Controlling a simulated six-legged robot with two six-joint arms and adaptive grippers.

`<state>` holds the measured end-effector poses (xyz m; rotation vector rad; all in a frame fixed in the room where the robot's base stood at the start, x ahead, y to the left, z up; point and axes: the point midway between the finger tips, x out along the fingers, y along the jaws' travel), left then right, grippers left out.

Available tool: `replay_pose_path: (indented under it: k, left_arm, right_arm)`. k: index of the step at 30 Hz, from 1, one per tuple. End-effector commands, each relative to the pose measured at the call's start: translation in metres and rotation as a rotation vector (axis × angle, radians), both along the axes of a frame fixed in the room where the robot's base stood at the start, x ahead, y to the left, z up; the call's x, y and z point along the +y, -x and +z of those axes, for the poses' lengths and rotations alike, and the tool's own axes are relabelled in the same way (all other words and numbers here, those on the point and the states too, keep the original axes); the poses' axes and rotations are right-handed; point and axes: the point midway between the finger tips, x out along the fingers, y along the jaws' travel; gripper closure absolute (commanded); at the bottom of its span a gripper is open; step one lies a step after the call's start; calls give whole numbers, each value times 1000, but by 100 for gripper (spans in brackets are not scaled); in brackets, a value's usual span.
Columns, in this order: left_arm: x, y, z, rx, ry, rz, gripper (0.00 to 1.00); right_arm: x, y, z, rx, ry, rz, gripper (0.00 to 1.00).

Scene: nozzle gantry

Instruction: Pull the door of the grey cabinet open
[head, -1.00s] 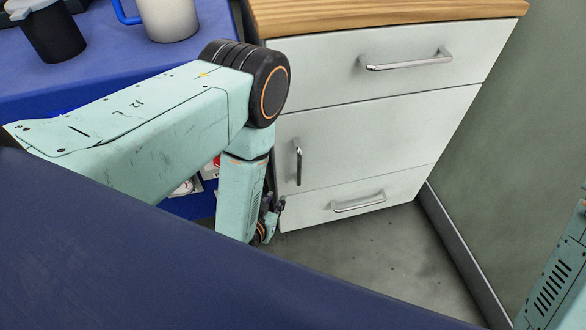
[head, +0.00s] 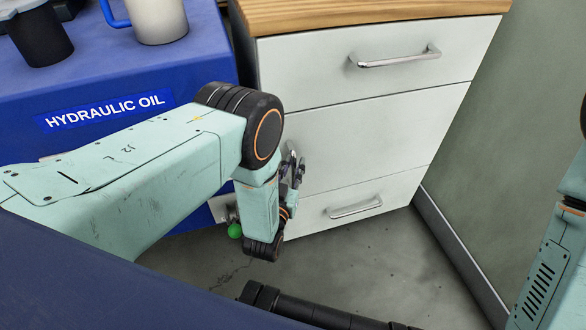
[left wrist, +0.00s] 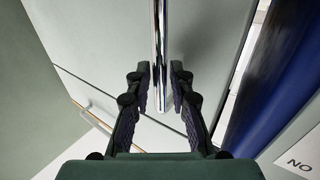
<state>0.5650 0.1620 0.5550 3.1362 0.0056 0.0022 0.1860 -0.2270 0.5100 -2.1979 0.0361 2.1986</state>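The grey cabinet (head: 390,95) has a top drawer, a door (head: 350,142) in the middle and a lower drawer. The door looks flush with the front. My left gripper (head: 293,168) is in front of the door's left side and hides most of the upright door handle. In the left wrist view, the metal handle (left wrist: 159,35) runs down between the two fingertips of my left gripper (left wrist: 160,82). The fingers are parted, one on each side of the bar, with a narrow gap visible. My right gripper is not in view.
A blue hydraulic oil container (head: 190,70) stands close to the cabinet's left, with a white mug (head: 158,20) and a dark cup (head: 40,35) on top. The lower drawer handle (head: 355,208) sticks out below the door. A wall (head: 510,150) stands at the right.

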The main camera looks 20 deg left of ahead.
Motion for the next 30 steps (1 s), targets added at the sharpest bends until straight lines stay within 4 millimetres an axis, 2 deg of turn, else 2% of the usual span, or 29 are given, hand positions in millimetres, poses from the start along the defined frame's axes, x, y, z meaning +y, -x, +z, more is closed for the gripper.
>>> replay_pose_path:
  k: [10, 18, 30]
  left_arm:
    - [2, -2, 0, 2, 0, 2, 79]
    - [2, -2, 0, 2, 0, 2, 100]
    - [2, -2, 0, 2, 0, 2, 100]
  right_arm:
    - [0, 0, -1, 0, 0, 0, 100]
    - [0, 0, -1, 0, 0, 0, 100]
    - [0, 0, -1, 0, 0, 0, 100]
